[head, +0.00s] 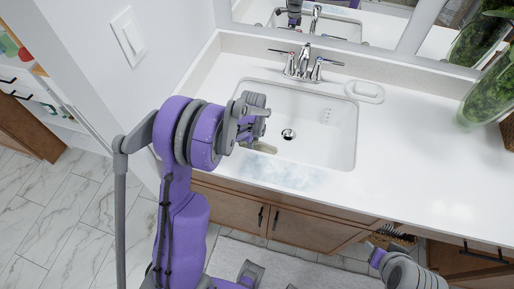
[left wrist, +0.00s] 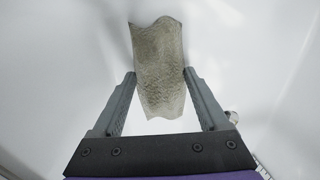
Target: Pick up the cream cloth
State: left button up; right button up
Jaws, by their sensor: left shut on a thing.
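The cream cloth (left wrist: 158,70) is a small, greyish-cream, textured piece in the left wrist view. It hangs between the two fingers of my left gripper (left wrist: 159,80), which is shut on it. In the head view, my left gripper (head: 257,128) is over the front left part of the sink basin (head: 318,128). A small end of the cloth (head: 264,147) shows below it there; the rest is hidden by the gripper. I cannot tell whether the cloth touches the basin. Part of my right arm shows at the lower right, but I see no right fingers.
A chrome faucet (head: 303,66) stands behind the basin. A white soap dish (head: 368,91) sits to its right, and a potted plant (head: 485,75) at the far right. A bluish smear (head: 285,175) marks the white counter (head: 420,160) in front. The counter right of the basin is mostly clear.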

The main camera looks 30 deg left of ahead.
pick_arm(q)
jog(key=shift+c, duration=1.3)
jog(key=shift+r, duration=0.1)
notch_tip(320, 180, up, 10)
